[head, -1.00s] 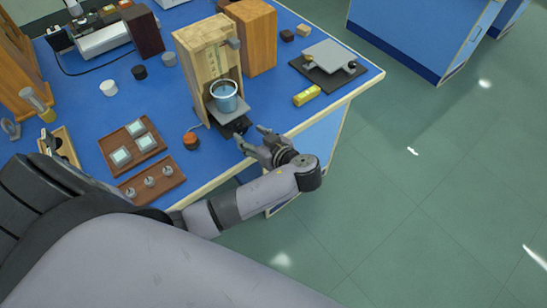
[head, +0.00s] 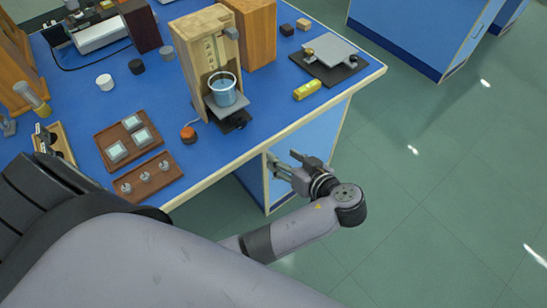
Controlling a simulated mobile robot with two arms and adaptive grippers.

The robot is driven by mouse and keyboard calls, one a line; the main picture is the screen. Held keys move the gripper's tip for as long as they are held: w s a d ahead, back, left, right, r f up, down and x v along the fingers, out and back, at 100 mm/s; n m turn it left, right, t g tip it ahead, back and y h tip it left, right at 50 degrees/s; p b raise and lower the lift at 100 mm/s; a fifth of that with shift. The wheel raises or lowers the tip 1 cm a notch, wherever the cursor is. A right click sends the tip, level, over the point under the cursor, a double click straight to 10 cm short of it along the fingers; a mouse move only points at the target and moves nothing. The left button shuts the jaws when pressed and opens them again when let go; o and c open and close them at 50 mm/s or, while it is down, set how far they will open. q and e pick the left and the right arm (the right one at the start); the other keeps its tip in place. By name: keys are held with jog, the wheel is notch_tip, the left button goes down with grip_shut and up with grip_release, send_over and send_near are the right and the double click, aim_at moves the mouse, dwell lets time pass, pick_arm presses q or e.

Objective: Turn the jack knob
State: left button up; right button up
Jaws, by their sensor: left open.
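A small jack has a grey plate (head: 234,106) and a black base (head: 235,122). It stands at the foot of an open wooden housing (head: 191,67). A beaker of blue liquid (head: 224,88) sits on the plate. I cannot make out a knob clearly on this jack. My left gripper (head: 276,163) is open and empty. In the picture it lies beyond the bench's front edge, below and right of the jack and clear of it. My right gripper is not in view.
A flat grey-topped device (head: 331,53) with small knobs stands at the right, behind a yellow block (head: 306,91). An orange-topped piece (head: 188,133) sits left of the jack. Two brown trays (head: 129,142) (head: 147,177) lie further left. Open floor lies right of the bench.

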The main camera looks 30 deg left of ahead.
pick_arm(q)
jog(key=s+f+m+h, duration=0.2)
jog(key=f+m, duration=0.1)
jog(key=f, duration=0.6)
jog(key=s+f+m+g+h+b, duration=0.1)
jog(key=s+f+m+h, duration=0.1)
jog(key=f, duration=0.7)
jog(key=s+f+m+h, duration=0.1)
jog(key=f+m, duration=0.4)
jog(key=f, duration=0.5)
jog(key=shift+s+g+h+b, duration=0.3)
jog(key=shift+s+h, duration=0.1)
jog(key=shift+w+a+f, duration=0.1)
jog(key=shift+a, duration=0.05)
